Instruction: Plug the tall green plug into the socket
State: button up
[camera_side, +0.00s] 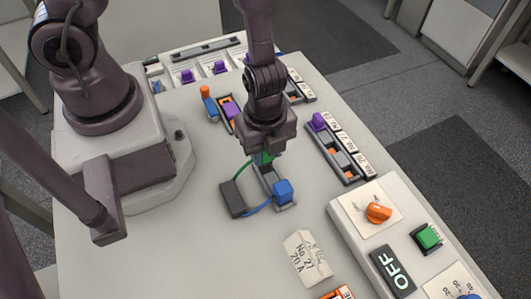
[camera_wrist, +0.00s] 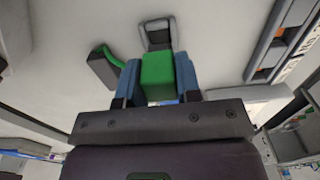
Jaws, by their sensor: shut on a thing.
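My gripper (camera_side: 264,148) points down over the middle of the bench, its fingers shut on the green plug (camera_side: 262,159). The wrist view shows the green block (camera_wrist: 158,76) between the two blue fingers. Below it is a small grey two-place holder (camera_side: 265,174); a blue plug (camera_side: 283,192) stands at its near end. The green plug is at the holder's far end; I cannot tell whether it touches it. A green cable (camera_side: 241,171) and a blue cable run to a dark box (camera_side: 232,199). In the wrist view a grey frame (camera_wrist: 156,30) lies beyond the plug.
A socket row (camera_side: 340,150) with a purple plug and number labels stands to the right. Another row (camera_side: 228,109) with orange, blue and purple plugs is behind. A control box (camera_side: 390,235) with an OFF display is at front right. A tag (camera_side: 307,258) lies on the bench.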

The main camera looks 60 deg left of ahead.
notch_tip(320, 180, up, 6)
jog(key=shift+f, duration=0.2)
jog(key=shift+w+a+r, duration=0.1)
jog(key=shift+r, duration=0.2)
jog(key=shift+a+r, duration=0.1)
jog(key=shift+a, duration=0.25)
jog(key=w+a+f, duration=0.3)
jog(key=w+a, duration=1.2)
jog(key=shift+s+f, duration=0.1)
jog(key=shift+f, duration=2.95)
jog(key=shift+f, duration=0.2)
jog(key=o, duration=1)
